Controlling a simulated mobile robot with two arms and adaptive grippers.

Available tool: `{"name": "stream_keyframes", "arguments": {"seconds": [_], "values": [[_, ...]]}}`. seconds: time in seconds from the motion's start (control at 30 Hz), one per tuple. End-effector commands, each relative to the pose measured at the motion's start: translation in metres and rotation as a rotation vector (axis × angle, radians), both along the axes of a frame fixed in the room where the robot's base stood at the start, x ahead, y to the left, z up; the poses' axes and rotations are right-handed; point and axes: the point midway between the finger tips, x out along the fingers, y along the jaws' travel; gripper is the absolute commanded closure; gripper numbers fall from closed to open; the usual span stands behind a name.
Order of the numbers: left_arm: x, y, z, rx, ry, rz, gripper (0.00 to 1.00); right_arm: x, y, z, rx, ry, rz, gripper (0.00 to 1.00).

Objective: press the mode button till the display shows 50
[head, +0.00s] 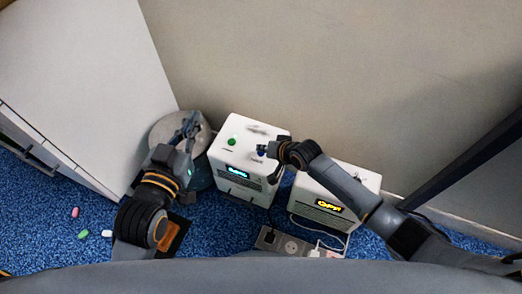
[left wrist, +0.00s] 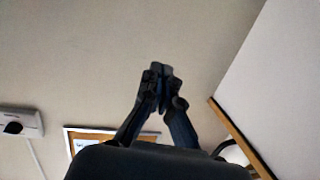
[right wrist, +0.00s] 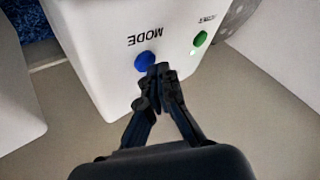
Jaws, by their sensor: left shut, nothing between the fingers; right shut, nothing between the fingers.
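The white box (head: 235,155) in the middle has a green button (head: 232,142) on top and a lit cyan display (head: 237,172) on its front. The display's characters are too small to read surely. In the right wrist view, the blue button (right wrist: 145,62) sits beside the word MODE. My right gripper (right wrist: 161,70) is shut and empty, its tips at the blue button's edge; I cannot tell whether they touch it. In the head view, the right gripper (head: 263,150) hides part of that button. My left gripper (head: 190,122) is shut and empty, left of the box.
A second white box (head: 338,185) at the right has a yellow display reading OFF (head: 330,206). A power strip (head: 282,242) with cables lies on the blue carpet in front. A round grey-topped bin (head: 160,130) stands behind my left gripper. Small coloured pieces (head: 82,233) lie at left.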

Motion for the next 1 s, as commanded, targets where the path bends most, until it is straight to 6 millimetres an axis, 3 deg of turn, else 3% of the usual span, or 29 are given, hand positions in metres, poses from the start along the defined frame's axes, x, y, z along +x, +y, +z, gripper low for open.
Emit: {"name": "stream_keyframes", "arguments": {"seconds": [0.6, 1.0], "values": [[-0.011, 0.008, -0.034, 0.048, 0.191, 0.013, 1.0, 0.0, 0.0, 0.008, 0.0, 0.0, 0.0, 1.0], [-0.012, 0.009, -0.038, 0.053, 0.214, 0.015, 1.0, 0.0, 0.0, 0.008, 0.0, 0.0, 0.0, 1.0]]}}
